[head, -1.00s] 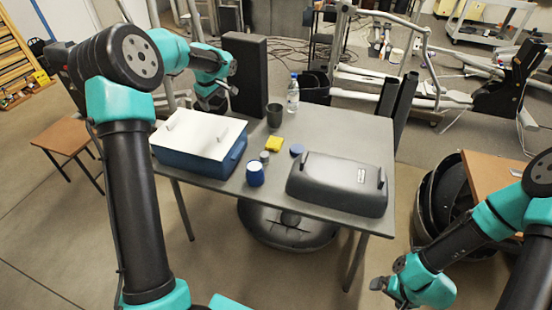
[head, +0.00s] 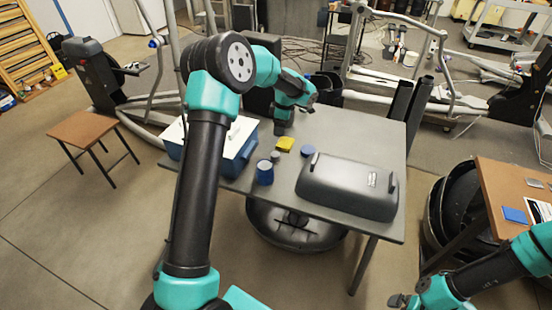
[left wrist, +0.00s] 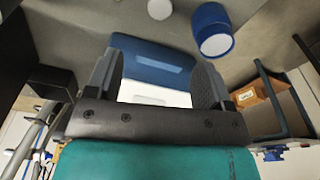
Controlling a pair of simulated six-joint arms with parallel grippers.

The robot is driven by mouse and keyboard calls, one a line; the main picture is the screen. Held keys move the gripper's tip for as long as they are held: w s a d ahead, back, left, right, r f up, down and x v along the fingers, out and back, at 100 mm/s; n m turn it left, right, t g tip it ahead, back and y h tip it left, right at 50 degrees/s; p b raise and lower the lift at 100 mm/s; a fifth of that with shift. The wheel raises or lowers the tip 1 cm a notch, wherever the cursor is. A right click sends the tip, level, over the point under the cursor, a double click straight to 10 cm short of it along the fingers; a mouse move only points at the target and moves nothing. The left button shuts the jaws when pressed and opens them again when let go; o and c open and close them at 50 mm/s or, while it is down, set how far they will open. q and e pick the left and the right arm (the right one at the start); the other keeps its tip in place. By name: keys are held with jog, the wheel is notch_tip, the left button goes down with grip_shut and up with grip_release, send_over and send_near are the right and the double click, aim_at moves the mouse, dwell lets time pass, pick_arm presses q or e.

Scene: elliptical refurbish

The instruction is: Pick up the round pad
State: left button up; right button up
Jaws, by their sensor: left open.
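The blue and white box (head: 238,155) is at the left, partly hidden by my left arm.

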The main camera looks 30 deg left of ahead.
aim_at(276, 154)
pick_arm(q)
jog(key=f, duration=0.4)
jog(key=a+f, duration=0.1)
jog(key=f, duration=0.7)
jog(key=shift+s+a, duration=0.2)
jog(key=shift+s, duration=0.05)
jog(key=shift+f, duration=0.15)
jog(key=shift+s+a+f, duration=0.1)
jog(key=shift+a+f, duration=0.05)
jog(key=shift+f, duration=1.1)
jog(key=shift+s+a+f, duration=0.1)
jog(key=shift+a+f, duration=0.05)
jog(key=shift+f, duration=1.1)
jog(key=shift+c, duration=0.4)
jog(key=c, duration=0.9)
